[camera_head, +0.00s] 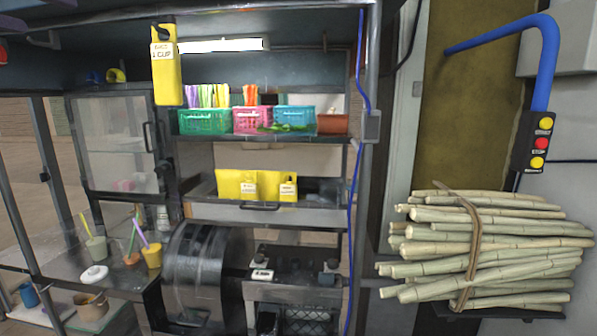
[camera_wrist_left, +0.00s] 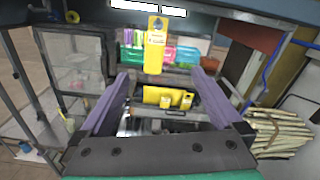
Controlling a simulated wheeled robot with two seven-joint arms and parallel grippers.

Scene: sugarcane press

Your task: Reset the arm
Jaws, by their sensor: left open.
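My left gripper (camera_wrist_left: 162,75) shows in the left wrist view, with its two purple fingers spread wide and pointing forward at the stall. Nothing is between the fingers. I cannot make out either gripper in the head view. The dark sugarcane press (camera_head: 195,265) stands low in the middle of the stall, with a rounded drum-like cover. A tied bundle of sugarcane (camera_head: 490,245) rests on a support at the right, and it also shows at the right of the left wrist view (camera_wrist_left: 278,132).
A yellow tag (camera_head: 166,70) hangs from the upper frame. Colored baskets (camera_head: 205,121) stand on the shelf. A glass cabinet (camera_head: 115,140) is at left, above a counter with cups (camera_head: 152,256). A button box (camera_head: 535,142) hangs from a blue pipe at right.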

